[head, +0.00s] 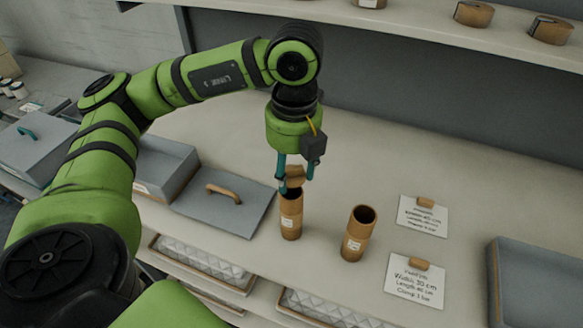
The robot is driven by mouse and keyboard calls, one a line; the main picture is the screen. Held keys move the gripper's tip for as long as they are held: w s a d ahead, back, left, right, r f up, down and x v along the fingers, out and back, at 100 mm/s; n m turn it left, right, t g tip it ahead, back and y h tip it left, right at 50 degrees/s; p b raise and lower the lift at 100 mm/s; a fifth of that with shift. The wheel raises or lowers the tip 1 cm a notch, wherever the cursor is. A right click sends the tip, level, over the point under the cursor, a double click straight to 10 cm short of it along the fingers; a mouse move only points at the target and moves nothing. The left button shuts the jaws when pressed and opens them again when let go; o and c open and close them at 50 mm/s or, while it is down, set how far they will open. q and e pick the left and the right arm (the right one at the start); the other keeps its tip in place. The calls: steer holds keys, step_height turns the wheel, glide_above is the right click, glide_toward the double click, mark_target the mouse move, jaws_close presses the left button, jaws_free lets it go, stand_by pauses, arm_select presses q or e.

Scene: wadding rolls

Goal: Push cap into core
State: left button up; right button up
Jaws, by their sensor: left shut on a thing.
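A brown cardboard core (290,222) with a white label stands upright on the pale bench near the middle of the head view. My left gripper (294,178) points down right above it and is shut on a brown cap (293,181). The cap is at the core's top opening; I cannot tell whether it touches the rim or is partly inside. A second core (357,236) stands upright to the right, its dark open top showing. My right gripper is not in view.
Two printed cards (415,281) with brown clips lie right of the cores. A grey tray (520,285) stands at the far right. A grey lid (222,205) with a wooden handle lies on the left beside a grey box (165,168). A shelf above holds several rolls (473,14).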

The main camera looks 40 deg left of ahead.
mark_target(293, 169)
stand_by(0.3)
arm_select(q)
steer(key=o, duration=0.5)
steer(key=shift+r, duration=0.1)
steer(key=r+p, duration=0.3)
steer(key=r, duration=0.2)
steer(key=r+p, duration=0.4)
steer(key=r, duration=0.1)
steer(key=shift+d+r, duration=0.2)
steer(key=shift+r, duration=0.2)
stand_by(0.6)
